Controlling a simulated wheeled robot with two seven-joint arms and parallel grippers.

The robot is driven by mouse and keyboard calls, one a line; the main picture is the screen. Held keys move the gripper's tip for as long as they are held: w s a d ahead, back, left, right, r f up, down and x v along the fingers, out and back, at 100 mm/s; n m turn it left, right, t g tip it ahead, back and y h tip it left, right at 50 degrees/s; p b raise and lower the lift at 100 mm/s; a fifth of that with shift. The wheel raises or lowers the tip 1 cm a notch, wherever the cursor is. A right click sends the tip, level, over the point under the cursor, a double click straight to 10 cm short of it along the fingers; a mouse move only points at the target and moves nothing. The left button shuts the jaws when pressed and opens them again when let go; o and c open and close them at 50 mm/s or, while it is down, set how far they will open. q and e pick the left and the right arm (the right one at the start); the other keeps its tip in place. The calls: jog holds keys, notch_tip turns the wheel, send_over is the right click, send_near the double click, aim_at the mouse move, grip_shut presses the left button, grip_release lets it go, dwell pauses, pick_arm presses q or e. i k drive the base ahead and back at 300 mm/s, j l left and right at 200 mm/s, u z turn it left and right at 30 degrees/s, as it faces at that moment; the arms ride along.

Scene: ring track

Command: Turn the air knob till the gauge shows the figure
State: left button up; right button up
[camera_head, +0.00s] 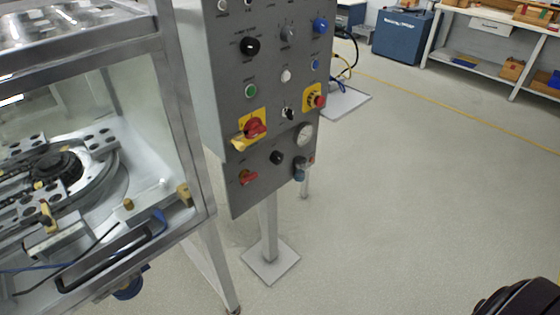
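A grey control panel (225,140) stands on a post in the middle of the view. A small round white-faced gauge (305,134) is near its lower right edge; its needle and figures are too small to read. Neither gripper shows in the view. A dark rounded part at the bottom right corner seems to be mine. Nothing of mine touches the panel.
A glazed machine frame (185,150) with a ring track (115,180) stands close on the left. A red emergency button (319,101) and a red switch (255,128) sit above the knob. The floor (400,190) to the right is clear.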

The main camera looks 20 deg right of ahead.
aim_at(276, 158)
jog(key=k+z, duration=0.15)
jog(key=z, duration=0.25)
jog(key=k+l+z, duration=0.1)
jog(key=z, duration=0.35)
